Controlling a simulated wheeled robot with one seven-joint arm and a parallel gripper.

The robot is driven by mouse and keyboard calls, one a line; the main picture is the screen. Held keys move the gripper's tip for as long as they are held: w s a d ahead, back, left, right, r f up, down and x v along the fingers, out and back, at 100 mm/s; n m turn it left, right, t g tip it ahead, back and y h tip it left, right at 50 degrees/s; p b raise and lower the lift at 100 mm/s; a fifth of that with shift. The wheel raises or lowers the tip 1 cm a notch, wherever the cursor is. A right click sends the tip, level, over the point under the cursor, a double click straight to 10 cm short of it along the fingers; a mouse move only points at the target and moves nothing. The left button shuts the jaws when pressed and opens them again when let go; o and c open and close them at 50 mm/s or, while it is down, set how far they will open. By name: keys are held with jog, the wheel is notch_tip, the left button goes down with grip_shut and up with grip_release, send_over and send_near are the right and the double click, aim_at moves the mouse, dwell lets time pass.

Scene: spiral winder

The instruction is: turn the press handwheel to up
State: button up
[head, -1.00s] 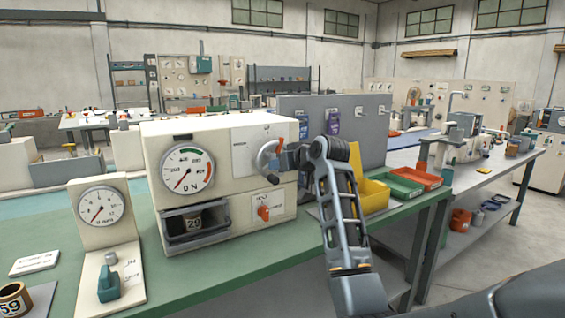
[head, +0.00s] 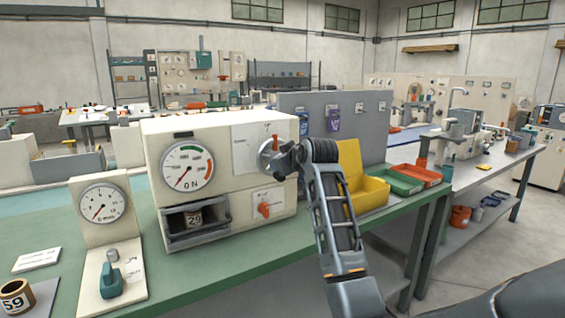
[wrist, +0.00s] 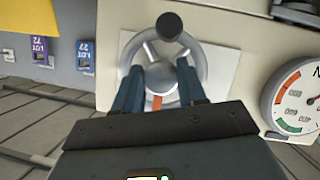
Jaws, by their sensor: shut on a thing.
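The press handwheel (head: 266,158) is a grey ring on the upper right of the cream press front (head: 222,160). My gripper (head: 284,156) is at the wheel and partly hides it in the head view. In the wrist view the handwheel (wrist: 204,62) shows its spokes, a round hub and a dark knob (wrist: 169,26) at the top of the picture. My gripper (wrist: 161,70) has its two blue fingers shut on the wheel, one each side of the hub. An orange strip shows between the fingers; in the head view, orange shows at the wheel's top.
The press has a dial gauge (head: 187,167), an orange switch (head: 264,209) and an open drawer (head: 196,220). A yellow bin (head: 360,188), a green tray (head: 394,181) and an orange tray (head: 417,174) stand right of my arm. A smaller gauge stand (head: 104,207) is at left.

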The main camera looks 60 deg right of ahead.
jog(key=shift+f, duration=0.1)
jog(key=o, duration=1.1)
jog(key=shift+c, duration=0.2)
jog(key=v, duration=0.8)
jog(key=shift+b, duration=0.3)
jog(key=shift+w, duration=0.1)
